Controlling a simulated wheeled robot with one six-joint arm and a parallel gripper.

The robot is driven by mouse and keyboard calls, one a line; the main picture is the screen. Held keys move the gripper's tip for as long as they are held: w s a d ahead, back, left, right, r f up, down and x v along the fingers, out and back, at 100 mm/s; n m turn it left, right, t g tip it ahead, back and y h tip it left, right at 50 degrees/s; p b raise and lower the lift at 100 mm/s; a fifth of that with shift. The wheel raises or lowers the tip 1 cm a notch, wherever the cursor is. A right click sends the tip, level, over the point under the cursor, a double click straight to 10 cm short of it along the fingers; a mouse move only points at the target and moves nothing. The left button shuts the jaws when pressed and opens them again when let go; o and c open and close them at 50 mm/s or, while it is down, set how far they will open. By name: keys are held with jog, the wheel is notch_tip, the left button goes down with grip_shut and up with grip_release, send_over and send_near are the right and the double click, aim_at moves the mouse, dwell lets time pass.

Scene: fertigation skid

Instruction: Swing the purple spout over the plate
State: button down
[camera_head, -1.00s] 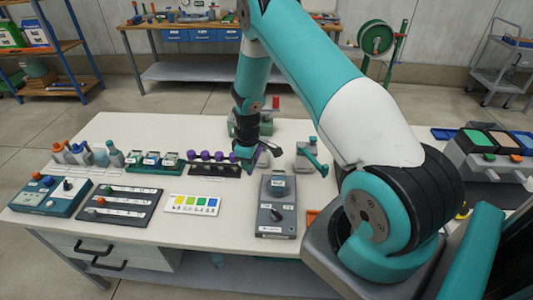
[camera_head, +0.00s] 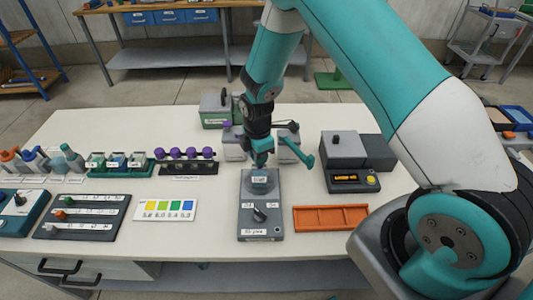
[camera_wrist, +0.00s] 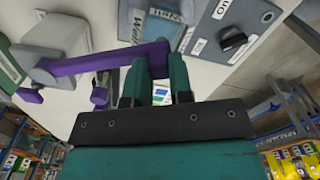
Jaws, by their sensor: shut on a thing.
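The purple spout (camera_wrist: 90,62) shows in the wrist view as a bar running from a grey mount on the left to between my fingers. My gripper (camera_wrist: 157,72) is shut on the purple spout near its right end. In the head view my gripper (camera_head: 261,160) is just behind the grey switch box (camera_head: 262,218), among small grey boxes. There the arm hides most of the spout, and only a small purple patch shows left of my wrist. I cannot pick out the plate with certainty in either view.
A teal-handled grey unit (camera_head: 300,150) stands close right of my gripper. Purple-topped pieces in a black rack (camera_head: 188,168) stand left. A grey device with a yellow display (camera_head: 350,178) and an orange tray (camera_head: 330,218) lie right.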

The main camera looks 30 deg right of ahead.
jog(key=shift+w+d, duration=0.1)
jog(key=shift+w, duration=0.05)
jog(key=c, duration=1)
grip_release()
jog(key=shift+r, duration=0.1)
notch_tip(320, 180, up, 17)
jog(key=b, duration=0.3)
jog(key=shift+r+b, duration=0.15)
jog(key=shift+b, duration=0.15)
jog(key=s+a+r+m+y, duration=0.1)
jog(key=s+a+r+m, duration=0.2)
jog(key=s, duration=0.5)
jog(key=s+a+r+m+y, duration=0.1)
jog(key=s+a+r+m, duration=0.2)
jog(key=s, duration=0.6)
jog(key=s+a+r+m+y, duration=0.2)
jog(key=s+m, duration=0.3)
jog(key=s, duration=0.4)
jog(key=shift+s+a+r, duration=0.2)
jog(key=shift+a+r, duration=0.25)
jog(key=shift+r, duration=0.25)
